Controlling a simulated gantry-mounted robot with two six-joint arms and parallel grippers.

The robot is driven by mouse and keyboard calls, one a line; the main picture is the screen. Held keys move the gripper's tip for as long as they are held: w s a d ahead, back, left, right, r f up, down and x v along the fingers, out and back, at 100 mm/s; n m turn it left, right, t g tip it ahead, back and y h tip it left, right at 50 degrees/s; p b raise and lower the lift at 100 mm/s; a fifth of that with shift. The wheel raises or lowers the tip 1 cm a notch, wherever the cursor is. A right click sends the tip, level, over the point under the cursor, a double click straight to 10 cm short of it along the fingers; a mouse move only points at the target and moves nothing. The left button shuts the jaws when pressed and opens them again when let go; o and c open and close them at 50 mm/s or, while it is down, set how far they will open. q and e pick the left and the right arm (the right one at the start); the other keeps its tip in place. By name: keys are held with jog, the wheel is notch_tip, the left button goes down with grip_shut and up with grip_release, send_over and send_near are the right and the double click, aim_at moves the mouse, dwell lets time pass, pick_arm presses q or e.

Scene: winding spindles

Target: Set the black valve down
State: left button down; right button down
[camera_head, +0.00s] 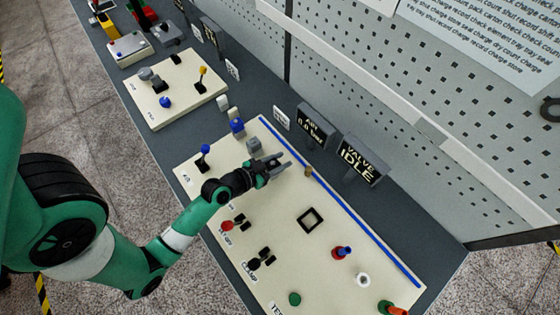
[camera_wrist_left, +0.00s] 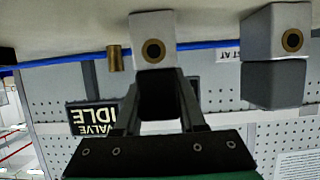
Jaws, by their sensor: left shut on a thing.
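My left gripper (camera_head: 277,163) is low over the far part of the cream board (camera_head: 280,215), near its blue strip. In the left wrist view the gripper (camera_wrist_left: 160,105) is shut on the black valve (camera_wrist_left: 158,95), a dark block between its fingers. A pale block (camera_wrist_left: 152,25) with a brass-ringed port is right by the held valve in the picture; I cannot tell whether they touch. The valve is mostly hidden by the fingers in the head view. My right gripper is not in view.
A brass cylinder (camera_head: 308,171) stands near the fingertips; a grey block (camera_head: 253,144) and a blue block (camera_head: 237,127) are behind. The VALVE IDLE display (camera_head: 360,160) and AIR display (camera_head: 315,125) stand along the far edge. A black square frame (camera_head: 311,220) lies nearer.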

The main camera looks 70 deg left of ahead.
pick_arm(q)
jog(key=shift+c, duration=2.4)
grip_release()
jog(key=shift+s+r, duration=0.1)
jog(key=shift+s, duration=0.1)
jog(key=b+v, duration=0.1)
jog(key=v, duration=0.9)
jog(key=shift+s, duration=0.2)
jog(key=shift+s+d+r+b, duration=0.3)
jog(key=shift+s+r, duration=0.05)
jog(key=shift+s, duration=0.15)
